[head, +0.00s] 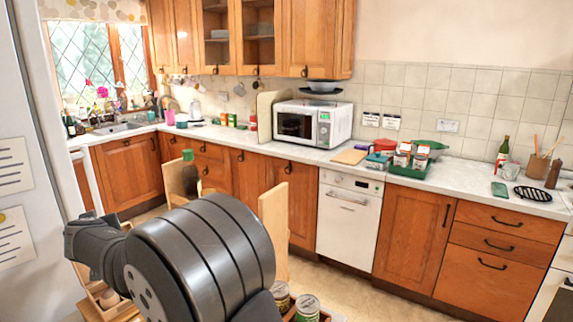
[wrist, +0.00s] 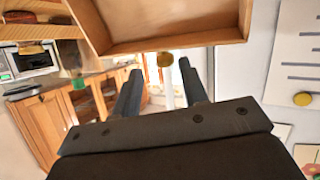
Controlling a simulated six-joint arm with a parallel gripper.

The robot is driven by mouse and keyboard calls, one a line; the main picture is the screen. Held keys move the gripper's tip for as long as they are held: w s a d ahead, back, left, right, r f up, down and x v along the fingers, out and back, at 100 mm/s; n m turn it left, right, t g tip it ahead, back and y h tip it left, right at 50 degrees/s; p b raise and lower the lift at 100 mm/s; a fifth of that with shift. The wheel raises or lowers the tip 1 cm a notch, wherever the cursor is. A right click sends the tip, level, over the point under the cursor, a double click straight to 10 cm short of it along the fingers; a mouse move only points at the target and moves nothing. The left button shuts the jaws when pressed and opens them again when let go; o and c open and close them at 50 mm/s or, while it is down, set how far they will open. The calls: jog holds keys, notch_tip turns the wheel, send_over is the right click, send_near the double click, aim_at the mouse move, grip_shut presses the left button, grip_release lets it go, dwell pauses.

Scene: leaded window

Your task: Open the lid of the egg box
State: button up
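In the head view, a light wooden box (head: 88,304) with egg-like shapes inside stands at the bottom left, partly hidden behind my arm. In the wrist view, a wooden box-like frame (wrist: 178,42) hangs across the top of the picture; I cannot tell whether it is the egg box or its lid. A small round golden-brown knob-like thing (wrist: 165,59) shows just under its lower edge. My gripper (wrist: 164,83) is open, its two dark fingers apart on either side of and below the knob-like thing. I see nothing held, and contact cannot be judged.
A white fridge-like panel with notes (head: 12,165) stands close on the left. Wooden chairs (head: 274,230) and cans (head: 307,306) are near my arm. The counter (head: 465,178) carries a microwave (head: 312,123) and a green tray (head: 404,171). The floor (head: 335,285) at right is clear.

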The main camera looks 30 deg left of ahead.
jog(key=shift+w+a+f, duration=0.2)
jog(key=shift+w+a, duration=0.05)
jog(key=shift+a, duration=0.3)
jog(key=v, duration=1.7)
jog(key=x, duration=1.9)
jog(key=shift+s+a+f, duration=0.3)
jog(key=shift+a, duration=0.05)
jog(key=v, duration=1.7)
jog(key=shift+d+r, duration=0.2)
jog(key=shift+r, duration=0.05)
